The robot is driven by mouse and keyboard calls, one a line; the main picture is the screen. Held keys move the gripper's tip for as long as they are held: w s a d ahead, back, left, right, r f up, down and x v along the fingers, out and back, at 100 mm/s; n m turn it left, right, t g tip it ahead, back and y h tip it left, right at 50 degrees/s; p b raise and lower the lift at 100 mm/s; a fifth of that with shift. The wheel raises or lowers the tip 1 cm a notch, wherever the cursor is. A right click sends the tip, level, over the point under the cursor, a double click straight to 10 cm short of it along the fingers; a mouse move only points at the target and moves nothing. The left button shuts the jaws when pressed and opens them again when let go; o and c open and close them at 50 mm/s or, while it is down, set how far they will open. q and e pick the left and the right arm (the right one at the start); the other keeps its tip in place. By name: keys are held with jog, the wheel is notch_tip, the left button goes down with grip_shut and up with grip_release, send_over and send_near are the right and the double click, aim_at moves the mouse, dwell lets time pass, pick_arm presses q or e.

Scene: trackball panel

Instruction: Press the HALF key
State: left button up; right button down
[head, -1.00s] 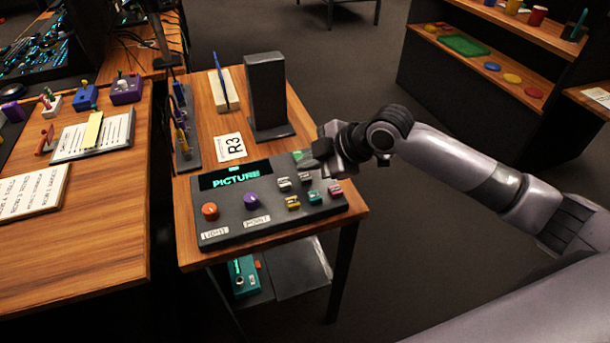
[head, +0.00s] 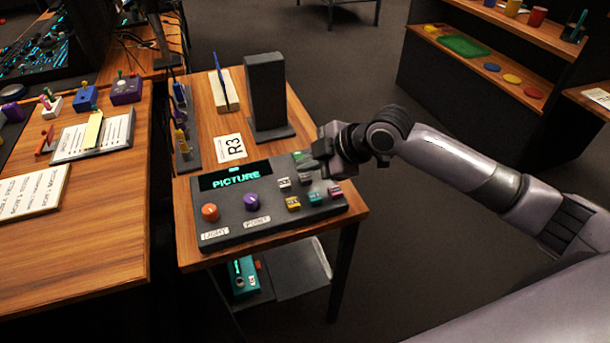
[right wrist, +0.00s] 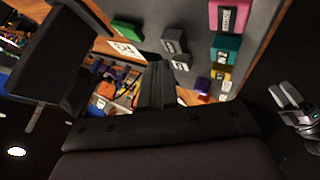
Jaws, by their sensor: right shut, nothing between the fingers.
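The dark control panel (head: 225,228) lies on the small wooden table, with a lit screen reading PICTURE (head: 236,177). On its right part sit small keys: grey ones (head: 284,183), a yellow one (head: 293,203), a teal one (head: 314,197) and a pink one (head: 334,191). A green key (right wrist: 126,31) shows in the right wrist view. The key labels are too small to read, so I cannot tell which is HALF. My right gripper (head: 305,164) is shut and empty, above the panel's back right part by the green key.
An orange knob (head: 210,212) and a purple knob (head: 251,201) sit on the panel's left. A tall black block (head: 265,90) stands behind the panel, beside an R3 card (head: 231,147). A larger desk (head: 90,240) is at left, with a dark gap between.

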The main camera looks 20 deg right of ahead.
dwell(0.5)
jog(key=shift+f, duration=0.1)
jog(key=shift+f, duration=0.35)
jog(key=shift+f, duration=0.5)
dwell(0.8)
jog(key=shift+r, duration=0.15)
jog(key=shift+r+p, duration=0.75)
jog(key=shift+p, duration=0.25)
